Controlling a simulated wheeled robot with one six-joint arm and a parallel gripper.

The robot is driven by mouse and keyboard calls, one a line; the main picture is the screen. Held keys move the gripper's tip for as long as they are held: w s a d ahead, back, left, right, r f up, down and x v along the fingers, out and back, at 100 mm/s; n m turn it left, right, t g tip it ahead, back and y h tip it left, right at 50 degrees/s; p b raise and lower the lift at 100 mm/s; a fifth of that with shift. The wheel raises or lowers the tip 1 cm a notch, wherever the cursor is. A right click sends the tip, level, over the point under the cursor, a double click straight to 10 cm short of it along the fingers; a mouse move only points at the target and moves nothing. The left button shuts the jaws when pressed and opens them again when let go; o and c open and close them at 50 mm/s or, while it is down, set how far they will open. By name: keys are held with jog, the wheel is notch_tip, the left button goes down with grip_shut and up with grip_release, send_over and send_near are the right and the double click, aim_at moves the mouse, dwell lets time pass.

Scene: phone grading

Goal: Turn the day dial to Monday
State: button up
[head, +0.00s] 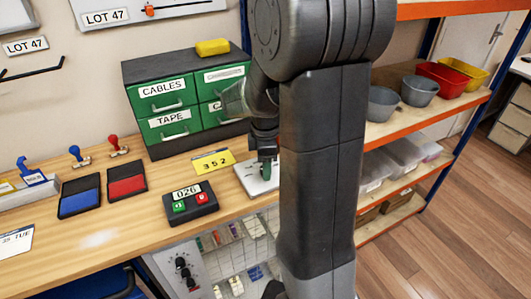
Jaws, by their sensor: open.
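My gripper (265,150) points down over a white plate (246,175) at the right end of the wooden bench, mostly behind my arm. A small dark green part (268,171) shows at its lower end; I cannot tell whether it is a fingertip or a knob on the plate. The jaws are open, and I see nothing held. My arm hides the right side of the plate. No day lettering is readable there. A white card (15,242) at the left edge reads "TUE" and is cut off by the frame.
Green labelled drawers (163,105) stand behind. Ink pads (127,182) and stamps are further left. Shelves with bowls (419,91) stand right.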

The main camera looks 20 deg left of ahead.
notch_tip(320, 180, up, 14)
jog(key=shift+f, duration=0.2)
dwell(0.5)
notch_tip(320, 180, down, 14)
dwell(0.6)
jog(key=shift+r, duration=0.1)
